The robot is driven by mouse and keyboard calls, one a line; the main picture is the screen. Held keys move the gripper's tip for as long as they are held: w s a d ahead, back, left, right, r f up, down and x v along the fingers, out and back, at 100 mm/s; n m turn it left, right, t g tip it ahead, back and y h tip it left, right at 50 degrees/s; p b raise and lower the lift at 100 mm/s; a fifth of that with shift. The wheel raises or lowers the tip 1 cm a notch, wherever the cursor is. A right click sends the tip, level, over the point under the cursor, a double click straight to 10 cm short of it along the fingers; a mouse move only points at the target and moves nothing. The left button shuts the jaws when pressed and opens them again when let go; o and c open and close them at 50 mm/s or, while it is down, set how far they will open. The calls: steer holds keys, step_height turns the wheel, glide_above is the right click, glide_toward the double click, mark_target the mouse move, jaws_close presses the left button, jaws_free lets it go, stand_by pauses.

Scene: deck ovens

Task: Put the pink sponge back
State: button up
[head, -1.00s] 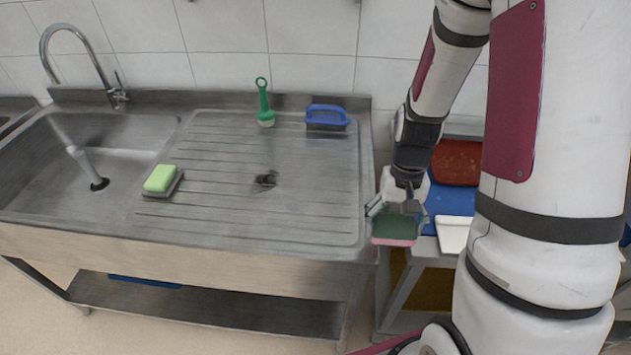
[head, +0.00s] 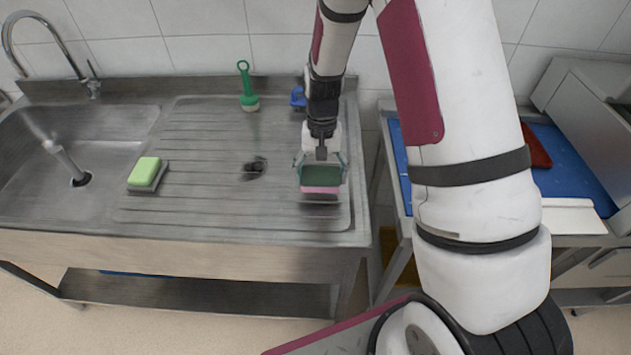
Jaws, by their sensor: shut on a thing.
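My gripper (head: 321,165) is shut on the pink sponge (head: 320,190), which has a dark green top face and a pink lower edge towards me. The gripper points down and holds the sponge over the right part of the ribbed steel drainboard (head: 215,200). A grey patch under the sponge may be a holder or a shadow; I cannot tell, nor whether the sponge touches the board. A light green sponge (head: 144,171) rests on a small grey holder (head: 160,181) beside the sink basin.
A green brush (head: 248,90) stands at the back of the drainboard. A blue-handled brush (head: 297,97) is partly hidden behind my arm. The sink basin (head: 110,130) and tap are at the left. A side table with blue mats (head: 570,180) is at the right.

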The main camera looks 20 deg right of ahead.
mark_target(315, 182)
steer(key=shift+w+a, duration=0.45)
steer(key=shift+w+a+f, duration=0.1)
steer(key=shift+a+f, duration=0.05)
steer(key=shift+f, duration=0.2)
steer(key=shift+w+f+p, duration=0.1)
steer(key=shift+f+p, duration=0.35)
steer(key=shift+f, duration=1)
steer(key=shift+f, duration=0.2)
steer(key=o, duration=1.2)
steer(key=shift+r, duration=0.15)
